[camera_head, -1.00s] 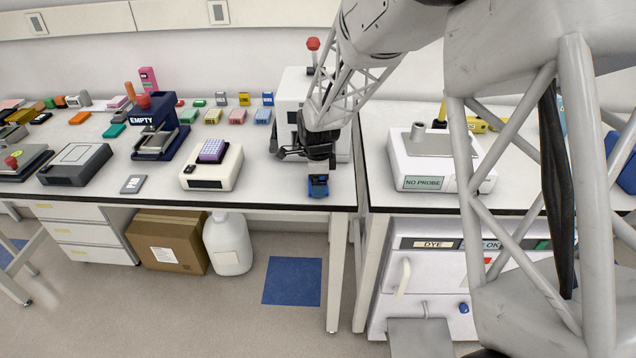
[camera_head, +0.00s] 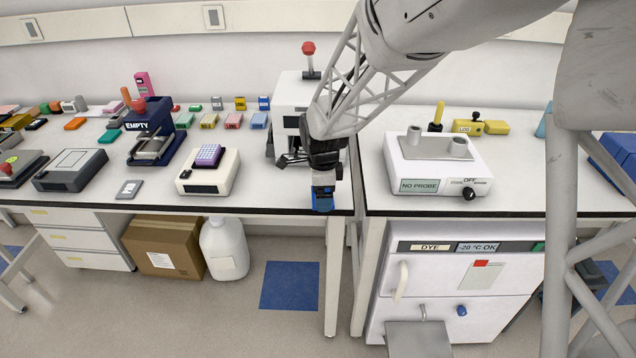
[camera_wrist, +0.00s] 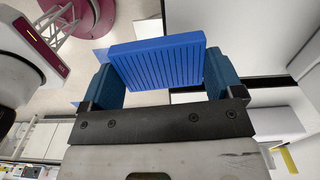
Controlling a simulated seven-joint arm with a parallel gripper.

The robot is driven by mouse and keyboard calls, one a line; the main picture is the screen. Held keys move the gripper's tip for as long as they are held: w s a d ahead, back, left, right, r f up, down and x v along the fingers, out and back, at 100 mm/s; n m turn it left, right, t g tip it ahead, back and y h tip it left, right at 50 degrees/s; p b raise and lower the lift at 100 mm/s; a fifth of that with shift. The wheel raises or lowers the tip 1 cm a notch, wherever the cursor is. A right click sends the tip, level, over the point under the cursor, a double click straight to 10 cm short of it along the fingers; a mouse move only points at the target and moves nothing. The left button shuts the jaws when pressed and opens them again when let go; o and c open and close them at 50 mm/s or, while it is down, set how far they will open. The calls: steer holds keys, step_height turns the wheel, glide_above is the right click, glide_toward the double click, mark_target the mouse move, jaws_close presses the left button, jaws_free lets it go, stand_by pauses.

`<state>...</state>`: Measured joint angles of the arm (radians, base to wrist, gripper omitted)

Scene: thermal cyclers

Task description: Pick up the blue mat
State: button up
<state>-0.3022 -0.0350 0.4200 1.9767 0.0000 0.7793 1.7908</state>
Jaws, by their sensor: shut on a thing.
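The blue mat (camera_wrist: 157,62) is a thick blue slab with a ribbed face. In the wrist view it sits between the two blue fingers of my gripper (camera_wrist: 160,78), which are shut on its sides. In the head view my gripper (camera_head: 323,180) points down at the front edge of the middle bench. The blue mat (camera_head: 323,198) shows at its tip, overlapping the dark bench edge. The fingers hide part of it there, and I cannot tell its exact height.
A white instrument with a red knob (camera_head: 297,95) stands behind my gripper. A white block heater with a purple rack (camera_head: 208,156) is to the left. The NO PROBE unit (camera_head: 438,172) is on the right bench, past a narrow gap. A blue square (camera_head: 290,286) lies on the floor.

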steer(key=s+d, duration=0.2)
steer(key=s, duration=0.5)
steer(key=shift+s+d+r, duration=0.15)
steer(key=shift+s+r, duration=0.05)
steer(key=shift+r, duration=0.15)
stand_by(0.4)
